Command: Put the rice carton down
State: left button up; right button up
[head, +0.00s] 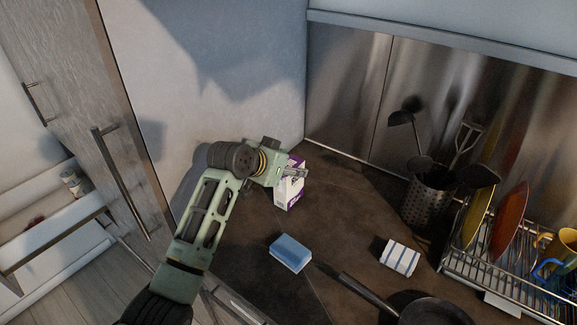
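The rice carton (291,193), white with purple parts, is upright or nearly so over the back left of the dark counter. My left gripper (294,173) reaches in from the left and is shut on its upper part, with a finger across the carton's near face. The gripper covers part of the carton, and the far finger is hidden behind it. I cannot tell whether the carton's base touches the counter. My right gripper is not in view.
A blue sponge (291,253), a striped cloth (399,258) and a dark pan (432,311) lie on the counter (350,210). A utensil holder (425,203) and a dish rack (487,276) stand at the right. Counter right of the carton is clear.

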pick_arm(q)
jog(key=shift+r, duration=0.15)
jog(key=b+v, duration=0.1)
jog(key=v, duration=1.1)
